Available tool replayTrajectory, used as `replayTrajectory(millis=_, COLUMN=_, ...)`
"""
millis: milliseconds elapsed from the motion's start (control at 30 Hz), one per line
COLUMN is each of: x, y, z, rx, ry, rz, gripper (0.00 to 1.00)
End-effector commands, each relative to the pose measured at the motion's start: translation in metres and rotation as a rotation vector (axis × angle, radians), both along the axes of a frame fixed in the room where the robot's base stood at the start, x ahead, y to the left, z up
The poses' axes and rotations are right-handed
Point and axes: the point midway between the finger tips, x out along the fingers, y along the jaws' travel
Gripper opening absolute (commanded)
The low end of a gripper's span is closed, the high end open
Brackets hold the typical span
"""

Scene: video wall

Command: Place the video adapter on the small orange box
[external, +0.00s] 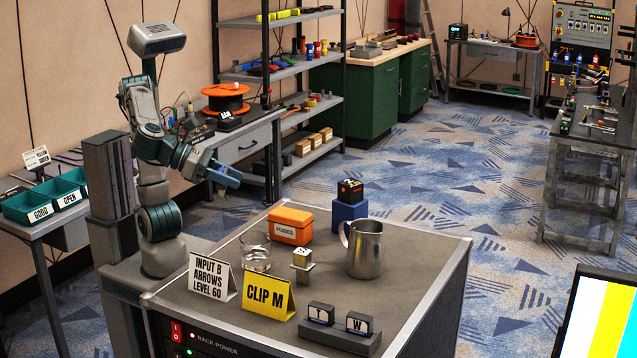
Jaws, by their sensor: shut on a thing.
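My gripper (227,174) is at the left, in the air above and to the left of the cart top. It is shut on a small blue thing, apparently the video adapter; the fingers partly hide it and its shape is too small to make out. The small orange box (290,226), labelled FUSES, stands upright near the back left of the cart top. Its lid is closed and nothing lies on it. My gripper is clear of the box, to its upper left in the picture.
On the cart top (405,290), a glass (256,252), a small cream-topped post (302,266) and a metal pitcher (364,249) stand close to the box. Two signs and dark T and W blocks are nearer the front. A blue block (349,214) bears a black cube (350,190) behind.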

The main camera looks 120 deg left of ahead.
Motion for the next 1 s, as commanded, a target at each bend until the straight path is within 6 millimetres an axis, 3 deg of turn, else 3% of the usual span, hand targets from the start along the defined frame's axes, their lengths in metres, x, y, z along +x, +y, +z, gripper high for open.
replayTrajectory(millis=33, x=0.009, y=0.007, z=0.014, rx=0.002, ry=0.005, rz=0.053, gripper=0.16)
replayTrajectory(millis=100, x=0.019, y=0.017, z=0.023, rx=0.007, ry=0.002, rz=0.126, gripper=0.16)
replayTrajectory(millis=367, x=0.038, y=0.041, z=0.036, rx=0.028, ry=-0.015, rz=0.29, gripper=0.16)
replayTrajectory(millis=467, x=0.044, y=0.052, z=0.03, rx=0.032, ry=-0.017, rz=0.304, gripper=0.16)
replayTrajectory(millis=800, x=0.081, y=0.118, z=-0.016, rx=0.031, ry=-0.015, rz=0.304, gripper=0.16)
replayTrajectory(millis=1000, x=0.094, y=0.14, z=-0.031, rx=0.03, ry=-0.017, rz=0.301, gripper=0.16)
